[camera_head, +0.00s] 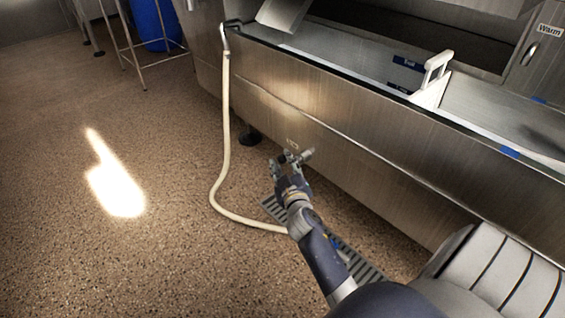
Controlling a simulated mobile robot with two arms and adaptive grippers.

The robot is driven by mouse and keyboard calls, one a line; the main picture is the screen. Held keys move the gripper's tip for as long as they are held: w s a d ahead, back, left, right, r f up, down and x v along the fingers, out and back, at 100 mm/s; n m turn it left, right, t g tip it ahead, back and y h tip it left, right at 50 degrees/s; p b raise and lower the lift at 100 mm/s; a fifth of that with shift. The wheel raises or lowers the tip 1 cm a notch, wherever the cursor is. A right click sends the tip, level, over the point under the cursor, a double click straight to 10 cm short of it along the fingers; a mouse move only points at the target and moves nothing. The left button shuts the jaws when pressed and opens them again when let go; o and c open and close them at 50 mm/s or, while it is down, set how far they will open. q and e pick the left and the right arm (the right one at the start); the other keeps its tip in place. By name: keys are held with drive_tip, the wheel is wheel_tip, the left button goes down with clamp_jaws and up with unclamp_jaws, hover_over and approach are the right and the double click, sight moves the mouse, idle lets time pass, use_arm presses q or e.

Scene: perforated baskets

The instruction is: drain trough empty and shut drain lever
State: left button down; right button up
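The long stainless steel trough (330,115) runs diagonally from the upper middle to the right side. Its upper inside is partly visible, and I cannot make out how much it holds. My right gripper (292,157) is low by the trough's front wall, above the floor grate. A small pale mark (292,143) shows on the wall just beyond the gripper. I cannot make out a drain lever; the gripper may hide it. Whether the fingers are open, shut or touching anything is unclear. My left gripper is out of view.
A cream hose (226,130) hangs from the trough's left end and curves along the floor to the grate (355,262). A white handle (432,75) stands on a divider. A blue barrel (155,25) stands behind a metal frame. The left floor is clear.

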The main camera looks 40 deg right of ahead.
drive_tip(key=f+v, duration=0.1)
drive_tip(key=v, duration=0.9)
drive_tip(key=shift+s+a+r, duration=0.25)
drive_tip(key=shift+s+r, duration=0.05)
drive_tip(key=shift+r, duration=0.15)
